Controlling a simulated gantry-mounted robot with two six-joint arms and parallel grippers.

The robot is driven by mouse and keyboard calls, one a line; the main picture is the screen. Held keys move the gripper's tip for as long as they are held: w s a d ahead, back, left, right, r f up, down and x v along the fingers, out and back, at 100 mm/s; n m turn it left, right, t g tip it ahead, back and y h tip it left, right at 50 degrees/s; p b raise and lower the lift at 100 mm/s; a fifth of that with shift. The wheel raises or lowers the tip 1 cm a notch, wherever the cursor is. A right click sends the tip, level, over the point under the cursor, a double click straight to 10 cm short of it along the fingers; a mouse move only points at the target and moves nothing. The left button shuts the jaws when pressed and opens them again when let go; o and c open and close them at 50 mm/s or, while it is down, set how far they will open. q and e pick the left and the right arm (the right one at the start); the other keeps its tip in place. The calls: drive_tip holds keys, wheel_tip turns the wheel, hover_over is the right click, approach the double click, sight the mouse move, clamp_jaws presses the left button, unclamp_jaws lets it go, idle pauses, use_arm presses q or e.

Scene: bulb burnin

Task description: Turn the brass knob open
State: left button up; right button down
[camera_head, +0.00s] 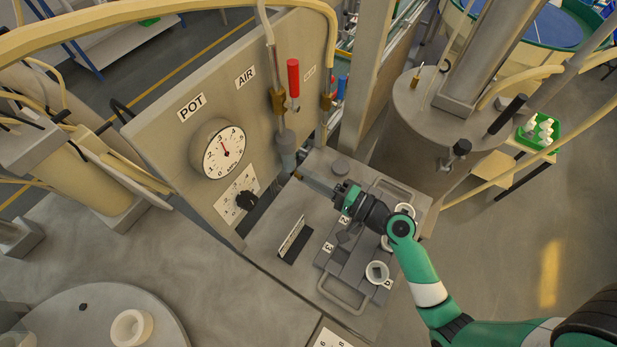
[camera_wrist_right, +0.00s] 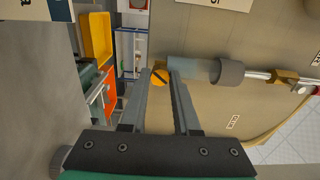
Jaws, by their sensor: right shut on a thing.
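The brass knob (camera_wrist_right: 159,77) shows in the right wrist view as a small round orange-gold piece with a dark slanting line across it. It sits at the tips of my right gripper (camera_wrist_right: 167,73), whose two grey fingers close in on it. A grey pipe (camera_wrist_right: 195,69) with a thicker collar runs right from the tips. In the head view my right gripper (camera_head: 306,180) reaches left to the foot of the upright pipe (camera_head: 286,148) in front of the panel. I cannot make out the knob there. My left gripper is in neither view.
The upright panel (camera_head: 170,115) carries a POT gauge (camera_head: 223,149) and a black dial knob (camera_head: 246,200). A red-handled lever (camera_head: 293,78) stands above the pipe.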

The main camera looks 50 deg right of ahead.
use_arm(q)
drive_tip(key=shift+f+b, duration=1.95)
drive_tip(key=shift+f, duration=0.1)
use_arm(e)
drive_tip(key=shift+n, duration=3.4)
drive_tip(key=c, duration=0.7)
unclamp_jaws()
drive_tip(key=shift+o, duration=0.2)
